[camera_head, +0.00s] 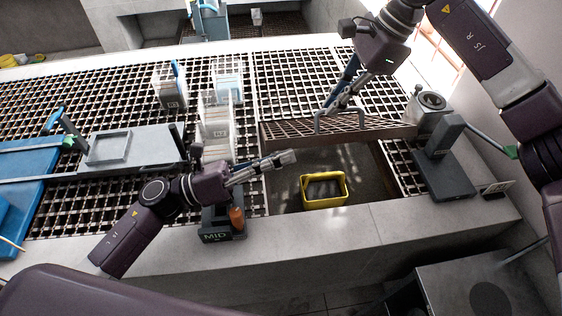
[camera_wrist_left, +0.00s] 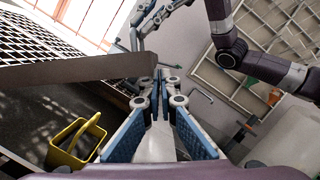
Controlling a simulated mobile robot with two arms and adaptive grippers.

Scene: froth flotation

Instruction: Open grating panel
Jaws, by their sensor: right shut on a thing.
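The brown grating panel (camera_head: 288,131) is lifted and tilted above a square opening in the grid floor (camera_head: 320,165). A grey bar handle (camera_head: 340,114) stands on its near side. My right gripper (camera_head: 327,106) comes down from above and is shut on this handle. My left gripper (camera_head: 287,158) is shut and appears empty, over the opening just below the panel's near left edge. In the left wrist view its fingers (camera_wrist_left: 160,85) meet in front of the panel's edge (camera_wrist_left: 100,69); whether they touch it I cannot tell.
A yellow basket (camera_head: 324,203) sits inside the opening. Clear containers (camera_head: 216,130) and a dark MID holder (camera_head: 222,228) stand left of it. A grey stand (camera_head: 445,175) and a metal pot (camera_head: 428,103) are at the right. A concrete ledge (camera_head: 350,228) runs along the front.

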